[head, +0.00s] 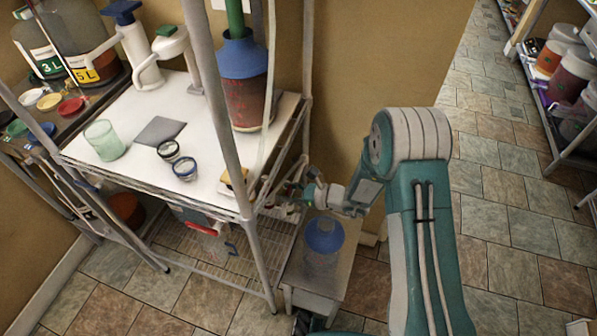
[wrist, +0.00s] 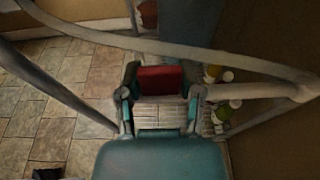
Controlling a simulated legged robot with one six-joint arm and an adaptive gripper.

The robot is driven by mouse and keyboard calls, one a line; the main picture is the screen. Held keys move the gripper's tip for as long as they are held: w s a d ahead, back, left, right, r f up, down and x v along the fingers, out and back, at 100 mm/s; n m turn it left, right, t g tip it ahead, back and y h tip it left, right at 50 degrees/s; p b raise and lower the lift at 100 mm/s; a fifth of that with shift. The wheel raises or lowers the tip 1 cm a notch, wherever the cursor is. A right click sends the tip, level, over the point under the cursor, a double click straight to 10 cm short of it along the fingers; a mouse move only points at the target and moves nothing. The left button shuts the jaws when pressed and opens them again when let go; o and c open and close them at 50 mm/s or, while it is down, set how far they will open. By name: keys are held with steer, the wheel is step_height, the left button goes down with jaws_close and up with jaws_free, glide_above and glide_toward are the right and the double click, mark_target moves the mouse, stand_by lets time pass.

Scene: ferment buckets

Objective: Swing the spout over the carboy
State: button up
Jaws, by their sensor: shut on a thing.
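My gripper (head: 305,188) is at the front right edge of the white shelf top, next to the rack's post. In the wrist view my gripper (wrist: 160,92) is shut on a red piece (wrist: 160,79) between its fingers. I cannot tell whether this red piece is part of the spout; no spout is clearly visible. A clear carboy with a blue top (head: 323,236) stands upright on a low stool (head: 337,283), below and slightly right of my gripper. The two are apart.
On the white shelf top (head: 150,105) stands a reddish vessel with a blue top and green tube (head: 243,80). A pale hose (head: 275,80) hangs beside it. A rack post (head: 222,110) stands left of my gripper. Tiled floor (head: 510,220) is open to the right.

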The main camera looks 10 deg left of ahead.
steer(key=shift+s, duration=0.2)
steer(key=shift+d+n+g, duration=0.5)
steer(key=shift+d+g, duration=0.2)
steer(key=shift+d, duration=0.25)
steer(key=shift+s, duration=0.1)
steer(key=shift+o, duration=0.2)
steer(key=shift+d+n+g, duration=0.3)
steer(key=shift+d+g, duration=0.2)
steer(key=shift+d, duration=0.5)
